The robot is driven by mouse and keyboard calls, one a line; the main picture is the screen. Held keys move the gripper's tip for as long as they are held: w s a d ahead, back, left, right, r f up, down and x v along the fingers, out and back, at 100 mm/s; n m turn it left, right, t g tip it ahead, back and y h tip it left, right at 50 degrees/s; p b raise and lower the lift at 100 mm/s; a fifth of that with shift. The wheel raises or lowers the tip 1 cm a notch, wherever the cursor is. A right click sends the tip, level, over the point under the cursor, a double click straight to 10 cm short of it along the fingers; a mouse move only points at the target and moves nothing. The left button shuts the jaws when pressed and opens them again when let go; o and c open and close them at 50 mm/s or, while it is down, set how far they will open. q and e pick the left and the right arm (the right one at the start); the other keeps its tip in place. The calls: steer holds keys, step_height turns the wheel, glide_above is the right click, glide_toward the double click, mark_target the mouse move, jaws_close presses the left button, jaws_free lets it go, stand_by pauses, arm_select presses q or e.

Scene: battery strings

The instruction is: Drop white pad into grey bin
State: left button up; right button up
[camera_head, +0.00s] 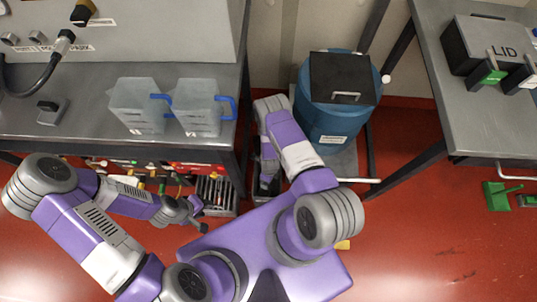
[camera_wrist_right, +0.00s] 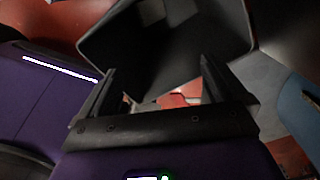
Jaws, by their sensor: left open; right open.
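A dark grey bin (camera_wrist_right: 215,25) fills the top of the right wrist view, its open mouth towards the camera. Pale pieces (camera_wrist_right: 152,12) show inside it at the top edge; one may be the white pad, but they are too dim to be sure. My right gripper (camera_wrist_right: 155,85) is open and empty, with its fingers just in front of the bin. In the head view, a dark bin edge (camera_head: 262,187) shows low beside the bench, mostly hidden by my right arm. My left gripper (camera_head: 194,213) is open and empty over the red floor, left of my base.
A blue drum (camera_head: 330,128) with a black lid stands on a trolley right of my right arm. Two clear jugs (camera_head: 198,108) stand on the left bench. The right bench holds a box marked LID (camera_head: 490,45).

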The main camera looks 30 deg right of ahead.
step_height(320, 180, up, 5)
steer(key=shift+f+p, duration=0.1)
steer(key=shift+p, duration=0.6)
steer(key=s+a+r+n+y+p, duration=0.1)
steer(key=a+r+n, duration=0.4)
steer(key=r+n, duration=0.7)
steer(key=shift+s+a+r+n+y, duration=0.15)
steer(key=shift+s+r+n+y, duration=0.05)
steer(key=shift+s+n+y, duration=0.45)
steer(key=s+a+r+n, duration=0.1)
steer(key=r+n, duration=0.2)
steer(key=n, duration=0.1)
steer(key=s+a+r+n+y, duration=0.1)
steer(key=a+r+n, duration=0.1)
steer(key=r+n, duration=0.2)
steer(key=s+a+r+n+y+p, duration=0.1)
steer(key=r+n, duration=0.3)
steer(key=n, duration=0.1)
steer(key=shift+s+a+t, duration=0.25)
steer(key=shift+s+t, duration=0.05)
steer(key=shift+s, duration=0.05)
steer(key=shift+c, duration=0.2)
